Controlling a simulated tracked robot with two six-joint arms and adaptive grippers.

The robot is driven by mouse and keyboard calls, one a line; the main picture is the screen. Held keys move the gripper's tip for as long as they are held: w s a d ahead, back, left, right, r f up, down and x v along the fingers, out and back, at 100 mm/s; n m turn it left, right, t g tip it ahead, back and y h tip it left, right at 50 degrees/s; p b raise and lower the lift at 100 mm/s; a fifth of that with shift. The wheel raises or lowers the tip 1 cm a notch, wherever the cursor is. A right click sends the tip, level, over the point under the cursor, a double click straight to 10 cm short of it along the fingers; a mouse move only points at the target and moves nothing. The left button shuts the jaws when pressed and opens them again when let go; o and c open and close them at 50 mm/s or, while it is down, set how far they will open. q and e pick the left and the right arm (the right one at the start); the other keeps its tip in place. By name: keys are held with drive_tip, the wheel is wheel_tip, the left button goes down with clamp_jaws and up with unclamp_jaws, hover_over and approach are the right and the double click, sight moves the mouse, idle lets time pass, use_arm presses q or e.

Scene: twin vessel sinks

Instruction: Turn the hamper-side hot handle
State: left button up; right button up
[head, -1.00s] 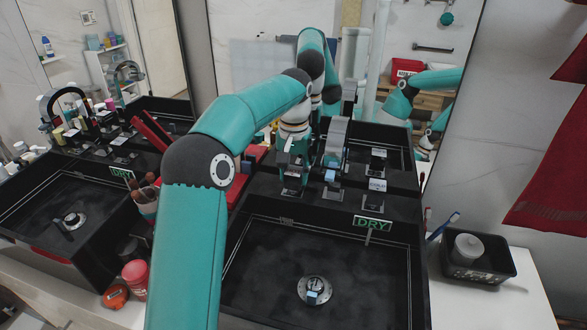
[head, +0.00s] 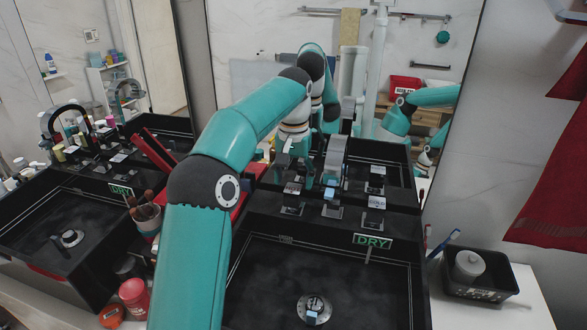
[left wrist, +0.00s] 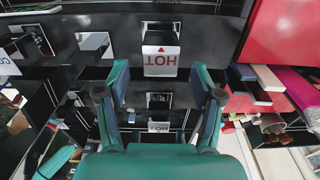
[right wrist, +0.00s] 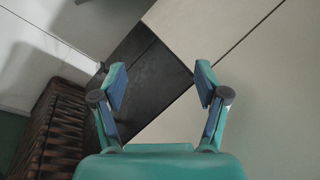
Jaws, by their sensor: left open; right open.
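The hot handle, a dark lever with a HOT label (head: 292,188), stands left of the spout (head: 334,160) behind the right-hand sink (head: 290,270). In the left wrist view its white HOT plate (left wrist: 160,62) appears upside down between the fingers. My left gripper (head: 297,172) is open over the handle, its fingers (left wrist: 160,85) on either side of the plate with visible gaps. Whether either finger touches it cannot be told. The cold handle (head: 376,202) is right of the spout. My right gripper (right wrist: 160,85) is open and empty, off the head view.
A second sink (head: 60,220) is at left, with a red panel (head: 152,150) between. A black caddy (head: 480,278) stands at right. A mirror (head: 400,40) backs the counter. A brown woven basket (right wrist: 55,125) shows in the right wrist view.

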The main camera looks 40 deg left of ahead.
use_arm(q)
drive_tip(key=shift+r, duration=1.7)
